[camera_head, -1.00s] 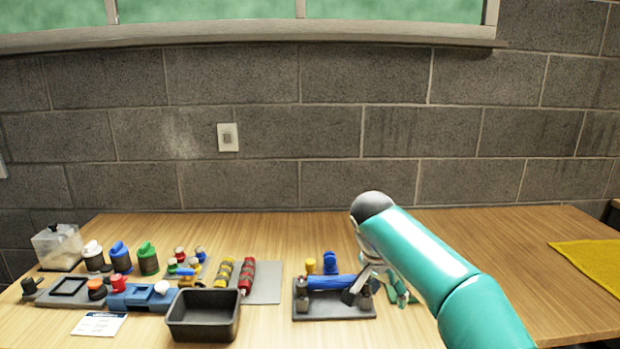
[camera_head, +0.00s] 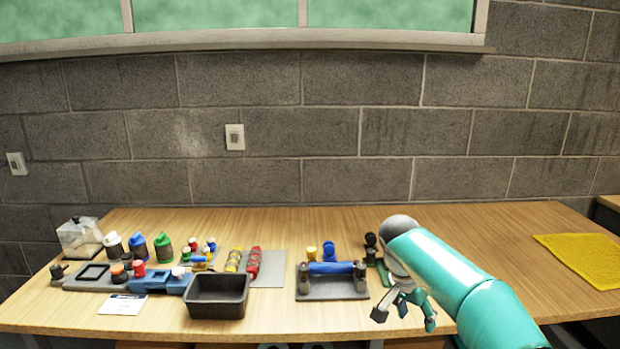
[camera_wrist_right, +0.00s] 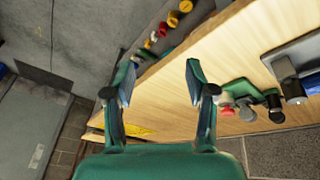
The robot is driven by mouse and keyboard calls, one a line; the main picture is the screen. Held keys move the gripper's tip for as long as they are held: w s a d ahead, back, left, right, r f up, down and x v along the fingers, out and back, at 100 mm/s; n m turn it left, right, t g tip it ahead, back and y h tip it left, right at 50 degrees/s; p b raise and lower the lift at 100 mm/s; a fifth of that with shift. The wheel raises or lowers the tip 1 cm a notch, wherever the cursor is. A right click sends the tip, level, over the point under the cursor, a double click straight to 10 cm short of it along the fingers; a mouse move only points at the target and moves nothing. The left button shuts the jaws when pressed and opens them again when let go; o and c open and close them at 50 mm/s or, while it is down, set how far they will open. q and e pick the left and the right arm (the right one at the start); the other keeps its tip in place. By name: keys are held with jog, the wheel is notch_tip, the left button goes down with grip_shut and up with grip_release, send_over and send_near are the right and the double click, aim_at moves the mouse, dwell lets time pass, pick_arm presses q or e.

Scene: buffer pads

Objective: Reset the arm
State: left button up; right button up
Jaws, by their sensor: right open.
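My right arm comes in from the lower right in the head view, and its gripper (camera_head: 405,312) hangs over the front right of the wooden table (camera_head: 480,230). In the right wrist view the two fingers of this gripper (camera_wrist_right: 158,85) stand wide apart with nothing between them. A grey stand with a blue roller (camera_head: 331,268) sits to the left of the gripper, apart from it. My left gripper shows in neither view.
A black tray (camera_head: 217,296) stands at the table's front. Left of it are a blue fixture (camera_head: 160,281), several coloured bottles (camera_head: 138,247) and a clear box (camera_head: 80,238). A yellow mat (camera_head: 582,258) lies at the right. The table's back right is clear.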

jog(key=s+f+n+g+y+p, duration=0.1)
jog(key=s+f+g+p, duration=0.15)
jog(key=s+f, duration=0.55)
jog(key=s+f+n+g+y+p, duration=0.1)
jog(key=s+f+g+y+p, duration=0.3)
jog(key=f, duration=0.6)
jog(key=s+a+f+n+t+y, duration=0.1)
jog(key=s+a+f, duration=0.3)
jog(key=s, duration=0.6)
jog(key=s+a+f+n+t+y+p, duration=0.1)
jog(key=s+a+f+n+t, duration=0.3)
jog(key=s, duration=0.6)
jog(key=shift+a+n+t+y, duration=0.3)
jog(key=shift+a+t, duration=0.05)
jog(key=shift+a, duration=0.45)
